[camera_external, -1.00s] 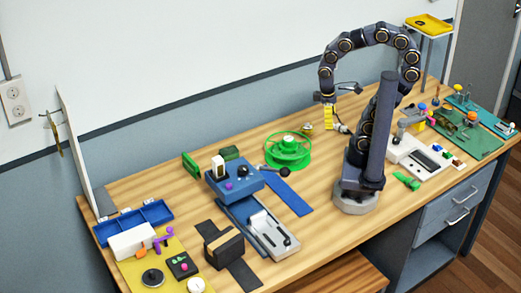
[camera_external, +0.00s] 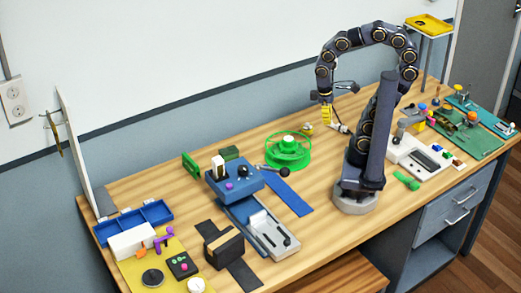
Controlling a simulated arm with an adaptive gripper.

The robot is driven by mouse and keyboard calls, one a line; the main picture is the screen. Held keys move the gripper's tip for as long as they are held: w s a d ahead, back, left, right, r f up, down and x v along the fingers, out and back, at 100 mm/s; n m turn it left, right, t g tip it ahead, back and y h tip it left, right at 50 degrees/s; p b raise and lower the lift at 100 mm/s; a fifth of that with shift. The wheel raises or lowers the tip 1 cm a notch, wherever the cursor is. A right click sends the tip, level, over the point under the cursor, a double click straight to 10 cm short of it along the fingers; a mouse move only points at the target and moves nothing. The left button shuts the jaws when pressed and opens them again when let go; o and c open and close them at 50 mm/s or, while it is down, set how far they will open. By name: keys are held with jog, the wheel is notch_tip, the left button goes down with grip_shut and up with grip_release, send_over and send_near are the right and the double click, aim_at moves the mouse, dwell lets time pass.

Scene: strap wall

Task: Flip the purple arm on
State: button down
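A small purple arm (camera_external: 163,239), a bent lever-like piece, stands on the yellow board (camera_external: 132,277) at the front left of the bench, beside a white block. Its exact setting is too small to tell. My gripper (camera_external: 326,122) has yellow at its tip and hangs pointing down above the back of the bench, right of the green round reel (camera_external: 288,150). It is far to the right of the purple arm and apart from it. Whether its fingers are open or shut is too small to see.
An orange piece (camera_external: 141,250), a black box with a pink knob (camera_external: 183,265) and a black disc (camera_external: 152,278) sit close to the purple arm. A blue tray (camera_external: 133,222) lies behind it. A blue box (camera_external: 234,180) and a strapped dark block (camera_external: 224,245) stand between it and me.

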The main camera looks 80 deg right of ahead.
jog(key=w+a+n+t+y, duration=0.1)
jog(key=w+a, duration=0.2)
jog(key=w, duration=1.2)
jog(key=w+a+n+t+y, duration=0.1)
jog(key=w+a, duration=0.2)
jog(key=w, duration=1.1)
jog(key=w+a+f+n+y, duration=0.2)
jog(key=w+a+f+n, duration=0.1)
jog(key=w+a+f, duration=0.3)
jog(key=w+a+f+n+y, duration=0.2)
jog(key=w+a+f, duration=0.4)
jog(key=w+a, duration=0.4)
jog(key=shift+w+a+f+n+y, duration=0.3)
jog(key=shift+a+f+n+y, duration=0.1)
jog(key=shift+a, duration=0.4)
jog(key=shift+s+a+r+x, duration=0.2)
jog(key=shift+s+a+x, duration=0.1)
jog(key=shift+x, duration=1.75)
jog(key=shift+s+a+r+x, duration=0.2)
jog(key=shift+s+a+x, duration=0.15)
jog(key=shift+x, duration=1.7)
jog(key=shift+s+a+r+x, duration=0.2)
jog(key=shift+s+a+x, duration=0.1)
jog(key=shift+x, duration=1.8)
